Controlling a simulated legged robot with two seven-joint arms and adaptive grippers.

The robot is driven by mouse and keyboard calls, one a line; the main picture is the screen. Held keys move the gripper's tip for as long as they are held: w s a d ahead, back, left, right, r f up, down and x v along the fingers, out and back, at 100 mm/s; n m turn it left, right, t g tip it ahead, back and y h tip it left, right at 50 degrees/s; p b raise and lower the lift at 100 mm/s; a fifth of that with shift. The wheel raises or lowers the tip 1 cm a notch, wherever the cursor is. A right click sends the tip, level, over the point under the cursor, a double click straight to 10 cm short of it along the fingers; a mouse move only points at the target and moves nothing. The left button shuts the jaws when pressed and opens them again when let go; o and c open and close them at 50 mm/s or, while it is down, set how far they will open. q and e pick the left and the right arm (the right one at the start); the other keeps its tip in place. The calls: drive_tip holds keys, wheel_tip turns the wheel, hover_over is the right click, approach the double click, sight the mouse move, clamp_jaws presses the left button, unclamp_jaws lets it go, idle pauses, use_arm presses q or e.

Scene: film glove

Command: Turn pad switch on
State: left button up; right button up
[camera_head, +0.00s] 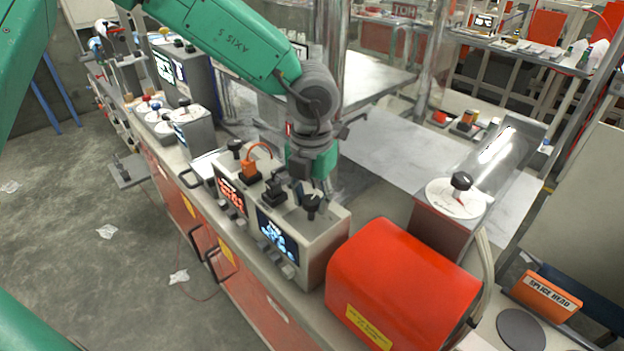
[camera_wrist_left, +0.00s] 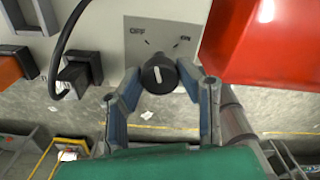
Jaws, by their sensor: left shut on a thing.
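The pad switch is a black rotary knob (camera_wrist_left: 158,76) with a white pointer line, on a pale panel between the labels OFF at upper left and ON at upper right. Its pointer stands close to upright between the two labels. In the head view the knob (camera_head: 312,206) is on top of the grey console (camera_head: 325,238). My left gripper (camera_wrist_left: 159,82) is shut on the knob, with one blue-grey finger on each side of it. In the head view the gripper (camera_head: 305,192) reaches down from above and partly hides the console top. My right gripper is not in view.
A red rounded housing (camera_head: 402,285) stands close to the right of the console. Blue screens (camera_head: 277,235) face the front. A white dial (camera_head: 456,199) stands further right.

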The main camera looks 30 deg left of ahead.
use_arm(q)
drive_tip(key=m+p, duration=0.2)
drive_tip(key=m, duration=0.1)
drive_tip(key=shift+w+r+p, duration=0.25)
drive_tip(key=shift+r+p, duration=0.15)
drive_tip(key=shift+f+m+p, duration=0.1)
drive_tip(key=shift+m+p, duration=0.25)
drive_tip(key=shift+m, duration=0.45)
drive_tip(key=m, duration=0.3)
drive_tip(key=shift+m, duration=0.4)
drive_tip(key=shift+w+m, duration=0.1)
drive_tip(key=shift+m, duration=2.1)
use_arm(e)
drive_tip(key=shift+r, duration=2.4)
use_arm(q)
drive_tip(key=o, duration=1.1)
drive_tip(key=shift+o, duration=0.2)
drive_tip(key=shift+f, duration=0.2)
